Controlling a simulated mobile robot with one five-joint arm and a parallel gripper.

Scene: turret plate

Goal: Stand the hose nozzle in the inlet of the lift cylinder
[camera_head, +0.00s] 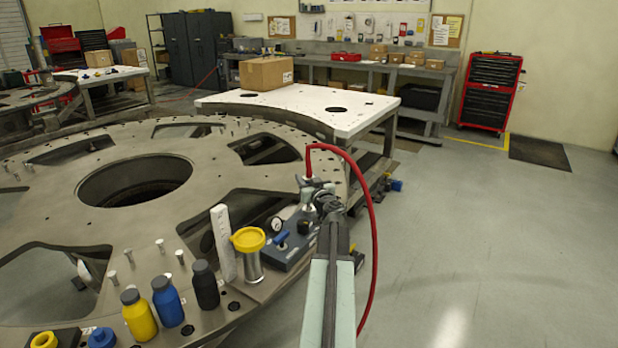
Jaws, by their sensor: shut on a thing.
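The red hose (372,225) arcs up from the lower right and comes down to my gripper. The hose nozzle (308,181), a small grey piece at the hose end, is held roughly upright in my gripper (314,188), which is shut on it. Its lower end is hard to make out against metal parts behind. A steel cylinder with a wide yellow top (249,240), which looks like the lift cylinder, stands on the plate left of and nearer than the gripper. The nozzle is apart from that yellow top. I cannot make out the inlet opening.
A grey block with a gauge and blue knob (283,240) sits between cylinder and gripper. A white upright bar (222,240) and black (205,285), blue (167,300) and yellow (139,315) bottles stand left. The turret plate (60,185) has large openings. Floor at right is clear.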

